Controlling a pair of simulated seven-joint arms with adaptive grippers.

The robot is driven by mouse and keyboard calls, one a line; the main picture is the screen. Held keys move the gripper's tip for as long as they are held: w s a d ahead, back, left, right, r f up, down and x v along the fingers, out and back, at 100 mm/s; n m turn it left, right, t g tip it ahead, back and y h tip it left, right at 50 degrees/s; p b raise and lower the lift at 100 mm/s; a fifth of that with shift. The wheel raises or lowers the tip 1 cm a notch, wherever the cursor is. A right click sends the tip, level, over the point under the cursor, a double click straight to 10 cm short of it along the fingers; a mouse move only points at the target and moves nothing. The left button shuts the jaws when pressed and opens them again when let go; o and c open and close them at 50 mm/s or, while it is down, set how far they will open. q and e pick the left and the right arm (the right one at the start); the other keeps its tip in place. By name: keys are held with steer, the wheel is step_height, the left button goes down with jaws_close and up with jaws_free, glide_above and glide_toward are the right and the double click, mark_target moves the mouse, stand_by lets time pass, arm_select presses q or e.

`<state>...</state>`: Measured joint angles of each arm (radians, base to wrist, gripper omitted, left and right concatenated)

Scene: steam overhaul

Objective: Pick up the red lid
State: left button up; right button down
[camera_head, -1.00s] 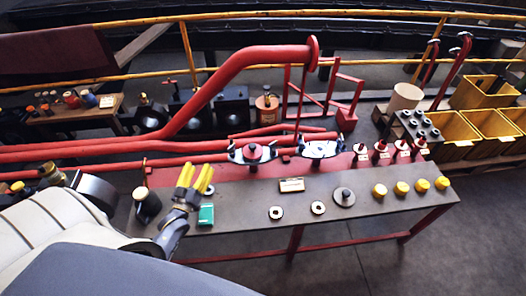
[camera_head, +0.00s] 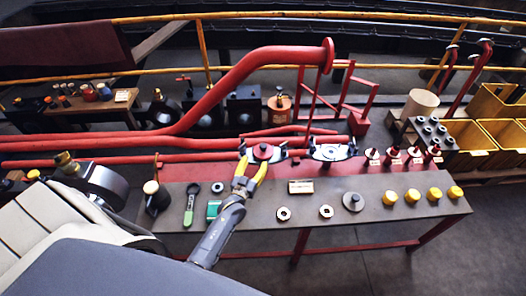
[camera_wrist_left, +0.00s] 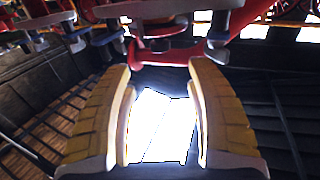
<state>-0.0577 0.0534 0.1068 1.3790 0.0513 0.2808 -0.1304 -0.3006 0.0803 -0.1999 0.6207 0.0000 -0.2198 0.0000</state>
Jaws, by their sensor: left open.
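The red lid (camera_head: 262,152) is a round piece with a small knob on top, sitting in a light fixture with dark ends at the back of the grey bench (camera_head: 330,232). My left gripper (camera_head: 252,167) has its yellow fingers spread just in front of the lid, with the tips close to its near side. I cannot tell whether they touch it. In the left wrist view the open fingers (camera_wrist_left: 158,75) frame a bright gap, and a red round part, which looks like the lid (camera_wrist_left: 165,52), lies beyond their tips. My right gripper is not in view.
A similar fixture (camera_head: 330,152) stands right of the lid. Several red-based posts (camera_head: 393,155) and yellow caps (camera_head: 412,196) line the bench's right. A thick red pipe (camera_head: 250,63) runs behind.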

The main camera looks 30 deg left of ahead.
mark_target(262, 148)
arm_select(q)
steer(key=shift+w+a+f, duration=0.1)
steer(key=shift+w+a, duration=0.15)
steer(key=shift+w, duration=1.55)
steer(key=shift+w+a+r, duration=0.1)
steer(key=shift+w+a, duration=0.15)
steer(key=shift+w, duration=1.55)
steer(key=shift+w+a+f, duration=0.1)
steer(key=shift+w+a, duration=0.15)
steer(key=shift+w, duration=1.55)
steer(key=c, duration=1.2)
jaws_close()
